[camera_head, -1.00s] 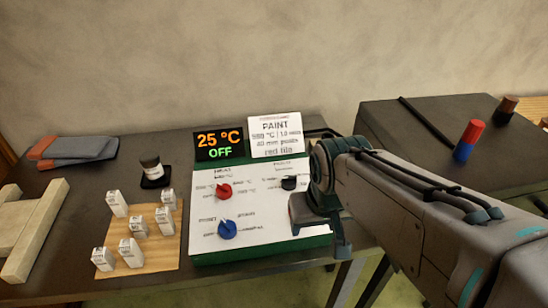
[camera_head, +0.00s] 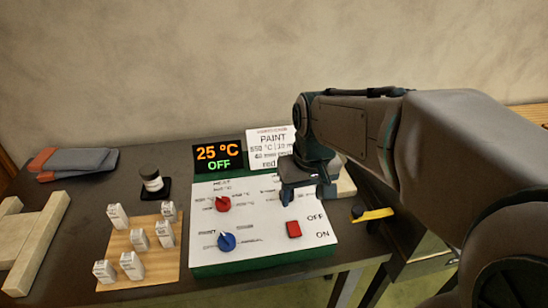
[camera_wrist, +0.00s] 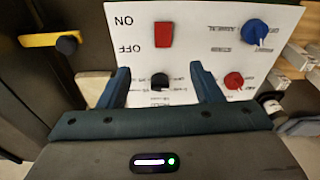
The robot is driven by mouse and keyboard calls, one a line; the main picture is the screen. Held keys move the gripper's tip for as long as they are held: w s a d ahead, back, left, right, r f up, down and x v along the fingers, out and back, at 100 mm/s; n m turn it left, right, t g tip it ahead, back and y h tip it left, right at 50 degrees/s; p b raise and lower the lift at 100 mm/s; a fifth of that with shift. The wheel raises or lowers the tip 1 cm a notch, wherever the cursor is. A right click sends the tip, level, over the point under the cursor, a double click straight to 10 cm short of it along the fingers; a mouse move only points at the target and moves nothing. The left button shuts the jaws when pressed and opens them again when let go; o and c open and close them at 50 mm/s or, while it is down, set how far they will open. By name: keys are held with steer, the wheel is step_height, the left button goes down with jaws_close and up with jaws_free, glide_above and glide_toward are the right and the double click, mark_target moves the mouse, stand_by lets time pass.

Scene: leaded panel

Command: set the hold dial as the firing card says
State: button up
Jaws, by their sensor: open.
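The control panel (camera_head: 262,245) carries a red dial (camera_head: 223,203), a blue dial (camera_head: 227,241) and a red switch (camera_head: 294,229) marked OFF and ON. A black dial (camera_wrist: 159,81) shows in the wrist view, with small labels that I cannot read. My gripper (camera_head: 304,194) is over the panel's upper right and hides that dial in the head view. In the wrist view my gripper (camera_wrist: 161,76) is open, with the black dial between its fingers in the picture; contact cannot be told. The firing card (camera_head: 268,141) reads PAINT, 550 °C and a blurred time; my arm covers its lower right.
A display (camera_head: 218,154) reads 25 °C OFF. Left of the panel, a wooden board (camera_head: 150,262) holds several white labelled pieces, with a small jar (camera_head: 152,182) behind. A yellow handle (camera_head: 374,214) sticks out right of the panel. My arm fills the right side.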

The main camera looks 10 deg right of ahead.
steer(key=w+r+n+g+p, duration=0.2)
steer(key=w+p, duration=0.1)
steer(key=w, duration=1)
step_height(320, 180, down, 14)
steer(key=shift+s+r+p, duration=0.1)
steer(key=shift+s+p, duration=0.05)
steer(key=shift+p, duration=0.45)
steer(key=c, duration=1)
